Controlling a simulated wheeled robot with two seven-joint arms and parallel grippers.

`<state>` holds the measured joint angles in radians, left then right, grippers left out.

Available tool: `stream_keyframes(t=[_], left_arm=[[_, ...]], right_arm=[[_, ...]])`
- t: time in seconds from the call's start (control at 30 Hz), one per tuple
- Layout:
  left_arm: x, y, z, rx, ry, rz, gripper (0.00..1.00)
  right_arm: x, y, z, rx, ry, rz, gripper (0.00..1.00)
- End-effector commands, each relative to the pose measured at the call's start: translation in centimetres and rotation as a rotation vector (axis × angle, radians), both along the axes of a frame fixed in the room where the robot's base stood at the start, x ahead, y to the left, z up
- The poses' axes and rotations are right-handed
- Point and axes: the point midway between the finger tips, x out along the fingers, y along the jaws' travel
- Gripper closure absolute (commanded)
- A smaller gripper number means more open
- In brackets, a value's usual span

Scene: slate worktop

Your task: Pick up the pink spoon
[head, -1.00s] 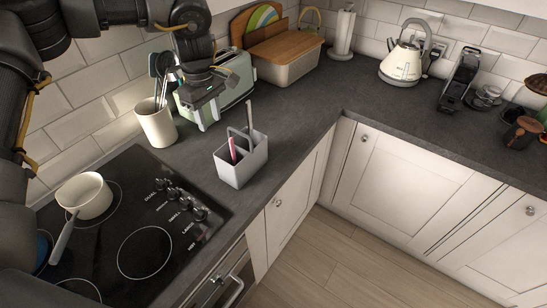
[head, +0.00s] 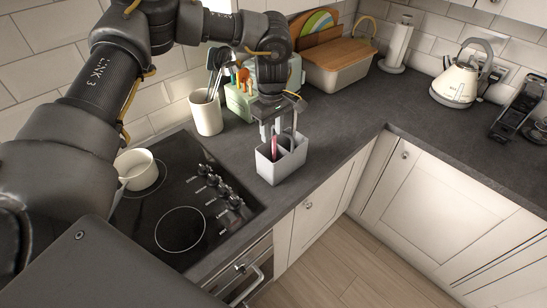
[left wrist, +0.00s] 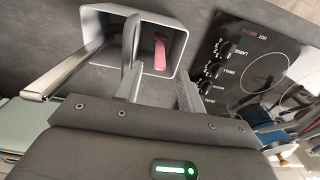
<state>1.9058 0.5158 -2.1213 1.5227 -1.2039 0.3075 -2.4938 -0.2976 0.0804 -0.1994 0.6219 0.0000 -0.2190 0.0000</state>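The pink spoon (head: 273,148) stands in a light grey divided caddy (head: 282,170) near the worktop's front edge. In the left wrist view the spoon (left wrist: 160,52) shows inside the right part of the caddy (left wrist: 168,22). My left gripper (head: 279,132) points down over the caddy, its two fingers apart. In the left wrist view the spoon appears between the finger lines, with no finger visibly closed on it. A grey-handled utensil (left wrist: 55,75) leans out of the caddy's left part. The spoon's lower end is hidden. My right gripper is not in view.
A black hob (head: 180,225) with a white saucepan (head: 140,172) lies to the left. The worktop right of the caddy is clear.

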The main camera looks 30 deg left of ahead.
Motion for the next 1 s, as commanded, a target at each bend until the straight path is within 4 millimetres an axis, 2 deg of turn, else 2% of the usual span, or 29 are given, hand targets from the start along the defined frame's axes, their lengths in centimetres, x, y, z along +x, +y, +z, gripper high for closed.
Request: stream_keyframes(t=[0.1, 0.27, 0.43, 0.67, 1.0], left_arm=[[0.0, -0.2, -0.6, 0.001, 0.004, 0.000, 0.61], [0.0, -0.6, -2.9, 0.002, 0.005, 0.000, 0.61], [0.1, -0.5, -4.8, 0.002, 0.002, 0.001, 0.61], [0.1, -0.5, -5.2, 0.001, 0.001, 0.001, 0.61], [0.1, -0.6, -5.1, 0.001, 0.001, 0.001, 1.00]], right_arm=[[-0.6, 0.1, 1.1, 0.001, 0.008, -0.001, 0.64], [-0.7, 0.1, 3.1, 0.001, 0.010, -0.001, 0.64], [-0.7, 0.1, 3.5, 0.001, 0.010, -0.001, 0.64], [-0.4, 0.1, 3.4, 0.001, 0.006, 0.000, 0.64], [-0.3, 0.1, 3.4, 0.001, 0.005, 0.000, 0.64]])
